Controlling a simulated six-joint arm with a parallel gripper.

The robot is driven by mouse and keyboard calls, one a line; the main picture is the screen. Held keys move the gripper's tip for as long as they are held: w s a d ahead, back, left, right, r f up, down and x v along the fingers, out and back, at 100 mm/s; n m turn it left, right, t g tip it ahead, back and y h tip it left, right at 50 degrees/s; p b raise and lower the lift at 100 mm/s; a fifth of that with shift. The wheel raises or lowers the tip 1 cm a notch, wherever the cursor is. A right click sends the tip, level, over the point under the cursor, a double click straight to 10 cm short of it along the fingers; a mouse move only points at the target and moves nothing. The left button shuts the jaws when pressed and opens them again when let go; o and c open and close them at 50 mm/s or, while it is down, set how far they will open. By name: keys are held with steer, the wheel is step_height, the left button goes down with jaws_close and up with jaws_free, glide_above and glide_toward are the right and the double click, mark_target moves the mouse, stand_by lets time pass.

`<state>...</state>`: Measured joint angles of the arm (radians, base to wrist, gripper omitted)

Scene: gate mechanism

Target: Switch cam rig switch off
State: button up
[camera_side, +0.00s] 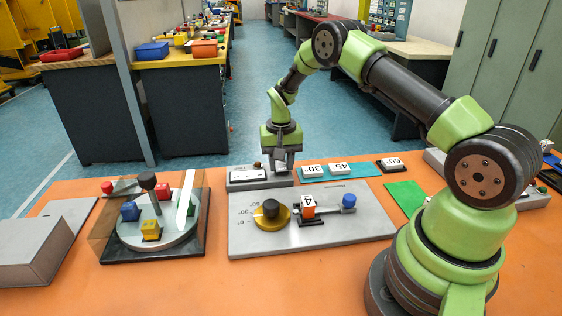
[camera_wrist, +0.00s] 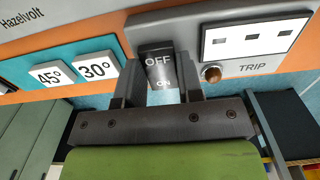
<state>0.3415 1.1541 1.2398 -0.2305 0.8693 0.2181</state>
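The black rocker switch (camera_wrist: 158,64), marked OFF and ON, sits on a grey panel (camera_wrist: 262,62) beside the word TRIP. In the wrist view, my gripper (camera_wrist: 158,92) has its two fingers apart, one on each side of the switch, with floor visible between them. I cannot tell whether a finger touches the switch. In the side view my gripper (camera_side: 282,163) points down at the right end of the small grey box (camera_side: 247,185) and hides the switch. The cam rig is a grey plate (camera_side: 345,230) with a yellow disc (camera_side: 270,222) and angle marks.
A numbered block (camera_side: 308,204) and a blue peg (camera_side: 348,201) stand on the plate. White 30° (camera_wrist: 97,69) and 45° (camera_wrist: 50,76) tiles lie beside the switch. A round turntable (camera_side: 157,230) with coloured blocks is at left. A green card (camera_side: 404,195) lies at right.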

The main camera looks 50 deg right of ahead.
steer(key=shift+s, duration=0.1)
steer(key=shift+s+a+f+t+h, duration=0.1)
steer(key=shift+t+h, duration=0.8)
steer(key=o, duration=0.9)
steer(key=shift+o, duration=0.2)
steer(key=shift+a, duration=0.1)
steer(key=v, duration=1)
